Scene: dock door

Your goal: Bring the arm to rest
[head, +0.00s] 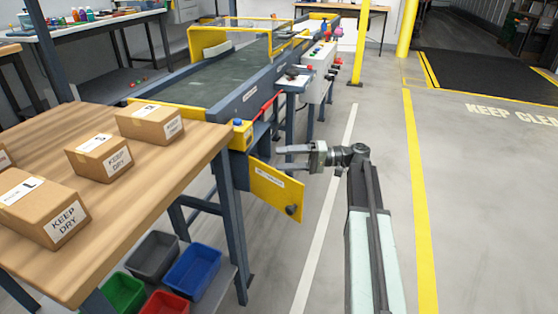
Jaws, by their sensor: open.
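My arm reaches forward from the bottom centre of the head view. My gripper (284,158) points left at its end. Its jaws are open, and I see nothing between them. It is in front of the conveyor's side, just above and beside a yellow panel (276,190) with a black knob, which hangs at an angle below the conveyor frame. I cannot tell whether the fingers touch the panel.
A wooden table (190,165) with several cardboard boxes stands at the left, coloured bins (192,270) beneath it. The conveyor (215,85) with a control box (318,72) runs behind. The floor (480,210) to the right is clear.

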